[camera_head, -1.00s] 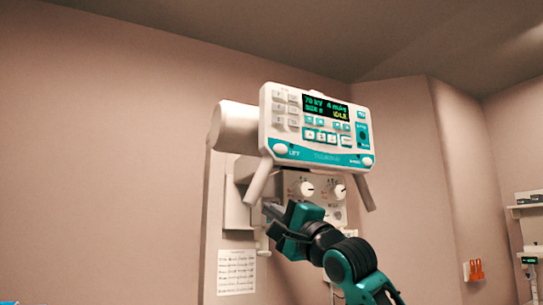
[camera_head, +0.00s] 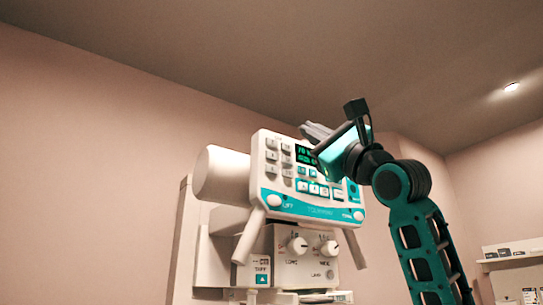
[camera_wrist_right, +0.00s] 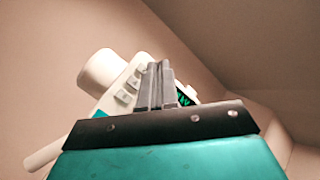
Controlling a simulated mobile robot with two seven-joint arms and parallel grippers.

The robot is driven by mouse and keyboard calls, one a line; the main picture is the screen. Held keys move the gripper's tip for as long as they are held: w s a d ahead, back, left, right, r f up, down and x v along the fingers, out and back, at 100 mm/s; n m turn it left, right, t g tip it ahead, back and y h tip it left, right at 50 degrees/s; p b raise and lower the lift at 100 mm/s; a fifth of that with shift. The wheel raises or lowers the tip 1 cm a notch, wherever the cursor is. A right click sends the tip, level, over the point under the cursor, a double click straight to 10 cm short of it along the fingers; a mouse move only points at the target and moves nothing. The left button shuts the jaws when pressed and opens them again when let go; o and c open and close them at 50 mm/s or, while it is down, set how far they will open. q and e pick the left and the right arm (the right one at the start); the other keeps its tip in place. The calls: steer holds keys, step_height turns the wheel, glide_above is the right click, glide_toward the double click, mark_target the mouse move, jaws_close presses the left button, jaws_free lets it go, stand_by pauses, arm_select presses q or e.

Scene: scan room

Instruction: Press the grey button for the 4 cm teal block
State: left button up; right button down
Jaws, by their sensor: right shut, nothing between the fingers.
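The white and teal control panel (camera_head: 300,208) of the x-ray unit hangs at the centre of the head view. Small grey buttons (camera_head: 271,156) stand in two columns on its left side; their labels are too small to read. They also show beside the fingers in the right wrist view (camera_wrist_right: 121,97). My right gripper (camera_head: 312,130) is shut and empty at the panel's top edge, covering part of the dark display (camera_head: 304,154) and the panel's upper right. I cannot tell whether it touches the panel. No teal block shows. My left gripper is out of view.
A white cylinder (camera_head: 222,174) sticks out left of the panel. Two white handles (camera_head: 250,236) slope down from it. Below is a box with two knobs (camera_head: 297,244). A shelf (camera_head: 510,258) is at the far right.

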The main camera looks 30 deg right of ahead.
mark_target(272, 156)
steer(key=shift+w, duration=0.15)
steer(key=shift+w+a+p, duration=0.2)
steer(key=shift+w+p, duration=0.8)
steer(key=shift+w, duration=1.15)
steer(key=shift+w+a+p, duration=0.15)
steer(key=shift+w+p, duration=0.85)
steer(key=shift+w, duration=1.15)
steer(key=shift+w, duration=0.1)
steer(key=shift+w, duration=0.35)
